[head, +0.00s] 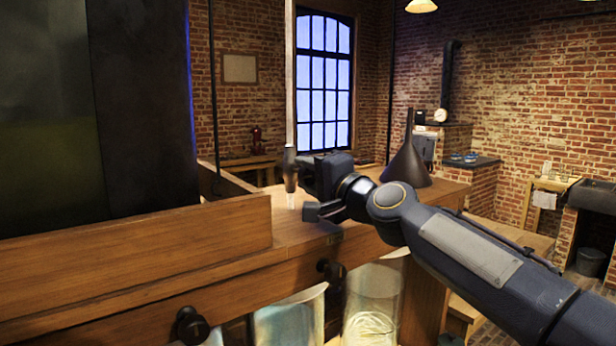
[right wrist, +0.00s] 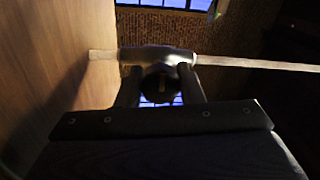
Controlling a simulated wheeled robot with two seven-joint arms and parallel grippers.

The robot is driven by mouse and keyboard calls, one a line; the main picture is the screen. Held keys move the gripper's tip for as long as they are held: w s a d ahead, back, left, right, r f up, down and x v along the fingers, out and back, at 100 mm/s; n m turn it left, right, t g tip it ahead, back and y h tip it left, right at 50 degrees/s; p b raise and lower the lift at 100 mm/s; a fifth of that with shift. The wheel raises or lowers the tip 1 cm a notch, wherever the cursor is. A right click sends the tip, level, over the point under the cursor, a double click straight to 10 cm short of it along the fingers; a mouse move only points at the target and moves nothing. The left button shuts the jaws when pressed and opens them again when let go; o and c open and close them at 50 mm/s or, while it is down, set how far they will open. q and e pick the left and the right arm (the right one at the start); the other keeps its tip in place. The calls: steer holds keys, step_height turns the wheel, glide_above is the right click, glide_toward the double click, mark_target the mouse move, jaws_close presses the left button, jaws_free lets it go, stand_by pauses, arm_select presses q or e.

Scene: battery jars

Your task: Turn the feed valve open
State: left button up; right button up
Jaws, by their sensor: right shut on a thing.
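The feed valve (head: 290,172) is a dark fitting on a thin pale upright tube (head: 290,75) above the wooden bench top. In the right wrist view the valve body (right wrist: 157,54) lies across the picture, with the tube running out on both sides. My right gripper (head: 303,186) comes in from the right at the valve. In the right wrist view its two fingers (right wrist: 160,84) stand on either side of the dark valve handle (right wrist: 161,72), shut on it. The gripper partly hides the handle in the head view. My left gripper is not in view.
A black cone (head: 405,167) stands on the bench behind my right arm. A raised wooden board (head: 130,245) borders the bench at left. Dark knobs (head: 192,325) stick out of the bench front, and glass jars (head: 373,308) stand below.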

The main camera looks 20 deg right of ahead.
steer(key=shift+r, duration=0.1)
steer(key=o, duration=0.9)
steer(key=shift+o, duration=0.2)
steer(key=shift+b+v, duration=0.8)
steer(key=shift+v, duration=3.15)
